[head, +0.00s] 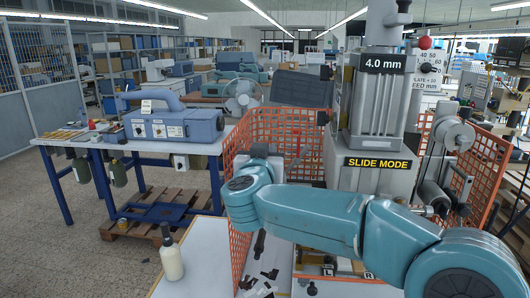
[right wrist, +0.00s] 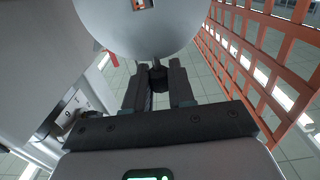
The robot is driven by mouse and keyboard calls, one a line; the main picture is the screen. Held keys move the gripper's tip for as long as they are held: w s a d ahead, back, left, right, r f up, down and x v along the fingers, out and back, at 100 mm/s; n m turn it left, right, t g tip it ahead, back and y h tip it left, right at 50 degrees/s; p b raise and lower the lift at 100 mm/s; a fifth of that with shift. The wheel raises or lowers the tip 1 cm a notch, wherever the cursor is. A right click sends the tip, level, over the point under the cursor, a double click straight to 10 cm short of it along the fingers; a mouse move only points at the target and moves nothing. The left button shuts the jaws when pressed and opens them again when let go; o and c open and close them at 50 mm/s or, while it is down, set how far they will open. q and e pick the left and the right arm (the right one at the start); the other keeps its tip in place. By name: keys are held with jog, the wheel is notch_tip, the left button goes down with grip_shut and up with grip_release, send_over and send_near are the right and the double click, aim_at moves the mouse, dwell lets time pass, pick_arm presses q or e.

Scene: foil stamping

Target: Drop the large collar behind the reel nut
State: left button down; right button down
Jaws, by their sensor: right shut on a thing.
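In the right wrist view my right gripper (right wrist: 161,82) is shut on a small dark round piece (right wrist: 157,76). The piece sits between the fingertips, just under the edge of a large pale grey rounded body (right wrist: 150,25). I cannot tell if the piece is the large collar, or if it touches that body. In the head view my teal right arm crosses in front of the stamping machine (head: 378,105); its fingertips are hidden. A grey reel (head: 459,136) shows at the machine's right side. I cannot make out the reel nut. My left gripper is not in view.
Orange mesh guards (head: 285,128) flank the machine, and an orange mesh (right wrist: 262,55) runs close on the right in the wrist view. A cream bottle (head: 170,257) stands on the white table (head: 203,262), with dark tools (head: 259,244) nearby. A blue machine (head: 172,126) is at left.

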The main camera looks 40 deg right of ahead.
jog(key=shift+w+p, duration=0.15)
jog(key=shift+p, duration=0.15)
jog(key=shift+f+b, duration=2.5)
jog(key=shift+f, duration=1.15)
jog(key=c, duration=0.9)
grip_release()
jog(key=b+v, duration=0.2)
jog(key=v, duration=1.4)
jog(key=shift+a, duration=0.2)
jog(key=shift+f, duration=0.1)
